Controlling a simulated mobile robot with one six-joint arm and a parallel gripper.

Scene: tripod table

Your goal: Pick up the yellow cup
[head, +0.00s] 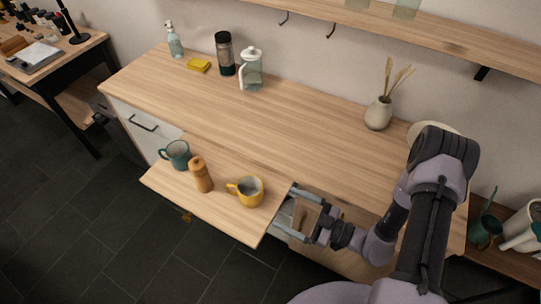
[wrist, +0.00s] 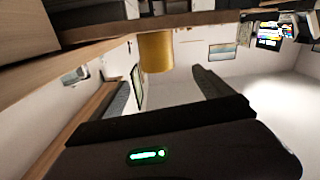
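The yellow cup (head: 248,193) stands upright on the pull-out wooden board (head: 222,215), near its right end. Its handle points left in the head view. My gripper (head: 287,212) is to the right of the cup, beside the board's right edge, pointing left with its fingers apart and nothing held. In the wrist view, which looks upside down, the yellow cup (wrist: 156,53) shows beyond and between the two open fingers of my gripper (wrist: 160,78). The cup and fingers look apart; the exact distance is unclear.
A brown wooden mill (head: 201,175) and a teal mug (head: 177,155) stand left of the cup on the board. The main counter (head: 240,125) lies behind, mostly bare in the middle. A vase (head: 378,114) stands at its back right.

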